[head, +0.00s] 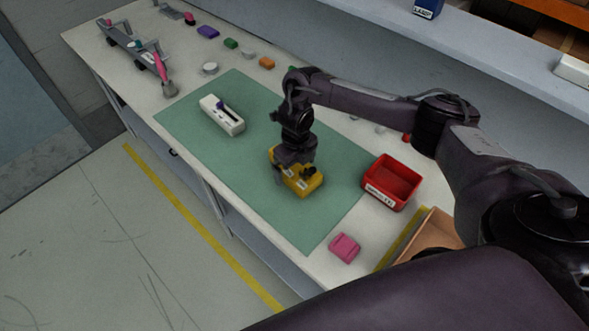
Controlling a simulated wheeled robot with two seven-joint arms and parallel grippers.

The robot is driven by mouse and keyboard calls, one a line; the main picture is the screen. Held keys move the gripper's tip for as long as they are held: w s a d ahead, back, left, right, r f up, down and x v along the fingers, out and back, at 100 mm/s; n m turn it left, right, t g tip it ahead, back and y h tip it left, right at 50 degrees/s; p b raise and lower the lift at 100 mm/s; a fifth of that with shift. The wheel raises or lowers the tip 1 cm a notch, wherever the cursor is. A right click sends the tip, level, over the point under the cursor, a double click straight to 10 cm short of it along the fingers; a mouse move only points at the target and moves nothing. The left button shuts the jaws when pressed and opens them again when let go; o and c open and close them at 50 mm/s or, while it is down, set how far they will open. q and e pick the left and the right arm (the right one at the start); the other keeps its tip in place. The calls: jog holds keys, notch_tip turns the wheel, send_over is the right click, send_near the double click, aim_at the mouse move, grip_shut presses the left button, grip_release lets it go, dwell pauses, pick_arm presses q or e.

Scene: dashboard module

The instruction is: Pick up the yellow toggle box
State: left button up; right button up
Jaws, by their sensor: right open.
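The yellow toggle box (311,187) lies on the green mat (268,214), near the mat's right part. A dark toggle shows on its top. My right gripper (297,168) points down right over the box and hides part of it. Its jaws are open, and the fingertips blend into the dark parts around the box top, so I cannot tell whether they touch it. My left gripper is not in view.
A white slider box (222,117) lies on the mat's left. A red bin (391,183) stands right of the yellow box. A pink block (344,247) lies near the front edge. Several small coloured blocks and a grey rack (128,42) are at the back left.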

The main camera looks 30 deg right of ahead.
jog(key=shift+f, duration=0.55)
jog(key=c, duration=1.2)
jog(key=shift+o, duration=0.2)
jog(key=shift+w+r, duration=0.1)
jog(key=shift+r, duration=0.1)
